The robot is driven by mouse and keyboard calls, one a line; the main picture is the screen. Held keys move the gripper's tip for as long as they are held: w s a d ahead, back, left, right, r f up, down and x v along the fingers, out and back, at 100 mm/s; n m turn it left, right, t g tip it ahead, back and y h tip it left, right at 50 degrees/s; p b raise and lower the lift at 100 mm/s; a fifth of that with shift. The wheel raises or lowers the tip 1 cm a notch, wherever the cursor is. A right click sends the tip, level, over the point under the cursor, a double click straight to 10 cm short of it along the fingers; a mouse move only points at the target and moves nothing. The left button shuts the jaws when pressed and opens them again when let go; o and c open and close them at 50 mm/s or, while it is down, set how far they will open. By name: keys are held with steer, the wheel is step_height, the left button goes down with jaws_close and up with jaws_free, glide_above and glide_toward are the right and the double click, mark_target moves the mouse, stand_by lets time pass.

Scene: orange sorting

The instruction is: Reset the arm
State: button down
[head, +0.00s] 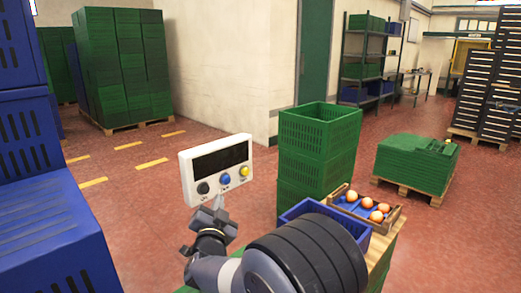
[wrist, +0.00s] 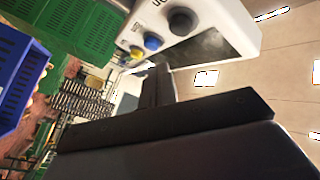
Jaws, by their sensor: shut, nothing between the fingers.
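My gripper (head: 219,203) is raised in the middle of the head view, with its fingers together and nothing between them. Its dark fingers (wrist: 158,85) also show in the wrist view. The tips are just below or in front of a white box (head: 186,164) with a dark display and black, blue and yellow buttons. The box shows upside down at the top of the wrist view (wrist: 235,25). I cannot tell whether the fingers touch it. My arm reaches in from the bottom of the head view and hides part of the blue crate behind it.
A blue crate (head: 296,210) and a wooden tray (head: 396,213) with several oranges (head: 376,216) stand on the right. Stacked green crates (head: 318,135) rise behind them. Large blue crates (head: 45,225) stand close on the left. Red floor (head: 140,200) is open between.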

steer(key=shift+s+d+r+p, duration=0.2)
steer(key=shift+r+p, duration=0.15)
steer(key=shift+p, duration=0.45)
steer(key=shift+s+d+f+b, duration=0.15)
steer(key=shift+s+d+b, duration=0.5)
steer(key=shift+s+d, duration=0.3)
steer(key=shift+s+d+f+b, duration=0.15)
steer(key=shift+s+d+b, duration=0.6)
steer(key=shift+d, duration=0.3)
steer(key=w+a, duration=0.1)
steer(key=a, duration=0.1)
steer(key=w+a, duration=0.2)
steer(key=shift+w+a+f, duration=0.1)
steer(key=shift+w+f, duration=0.1)
steer(key=shift+w, duration=0.1)
